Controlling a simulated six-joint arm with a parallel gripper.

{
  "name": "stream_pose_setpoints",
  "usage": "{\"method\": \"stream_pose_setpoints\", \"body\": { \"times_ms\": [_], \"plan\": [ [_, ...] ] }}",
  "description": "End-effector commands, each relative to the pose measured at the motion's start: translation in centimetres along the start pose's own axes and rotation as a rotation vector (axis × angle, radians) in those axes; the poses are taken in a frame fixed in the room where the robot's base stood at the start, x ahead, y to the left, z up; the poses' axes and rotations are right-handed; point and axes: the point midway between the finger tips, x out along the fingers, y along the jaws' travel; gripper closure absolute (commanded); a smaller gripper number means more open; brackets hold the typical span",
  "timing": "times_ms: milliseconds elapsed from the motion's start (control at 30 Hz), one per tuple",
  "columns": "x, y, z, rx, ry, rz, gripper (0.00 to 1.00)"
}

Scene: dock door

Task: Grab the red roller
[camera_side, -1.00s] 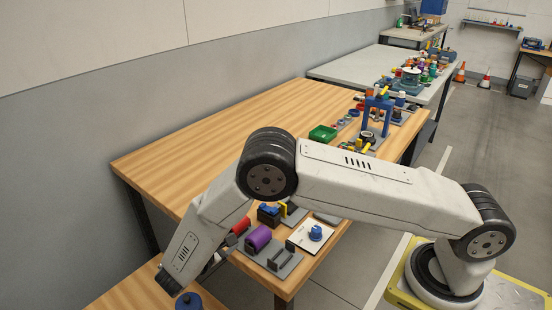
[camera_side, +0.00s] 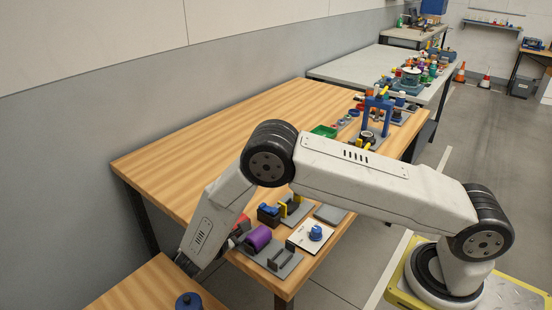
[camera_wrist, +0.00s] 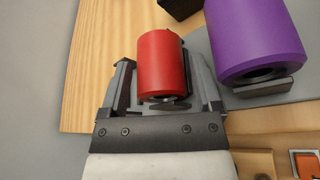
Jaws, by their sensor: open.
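The red roller (camera_wrist: 162,64) stands out in the middle of the wrist view, held on a grey stand at the table's edge. My gripper (camera_wrist: 164,84) is open, with one finger on each side of the red roller. A gap shows on the left side; on the right the finger is close, and I cannot tell whether it touches. In the side view only a small part of the red roller (camera_side: 243,219) shows past my forearm, and my gripper is mostly hidden there.
A larger purple roller (camera_wrist: 252,38) lies on its grey holder close to the right of the red roller. It also shows in the side view (camera_side: 257,239). A white plate with a blue knob (camera_side: 314,233) is farther right. The wooden table's left part (camera_side: 190,165) is clear.

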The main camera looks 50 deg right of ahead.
Motion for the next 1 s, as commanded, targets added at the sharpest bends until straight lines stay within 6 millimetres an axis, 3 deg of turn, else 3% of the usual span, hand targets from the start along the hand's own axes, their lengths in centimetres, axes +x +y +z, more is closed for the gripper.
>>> {"method": "stream_pose_setpoints", "body": {
  "times_ms": [400, 433, 600, 700, 1000],
  "plan": [
    [-0.02, -0.02, 0.0, 0.0, 0.0, 0.0, 0.18],
    [-0.03, -0.02, 0.0, 0.0, 0.0, 0.0, 0.21],
    [-0.03, -0.02, 0.0, -0.001, 0.0, 0.0, 0.75],
    [-0.03, -0.03, 0.0, -0.001, 0.0, 0.0, 1.0],
    [-0.07, 0.05, 0.07, 0.0, -0.001, 0.0, 1.0]
  ]
}}
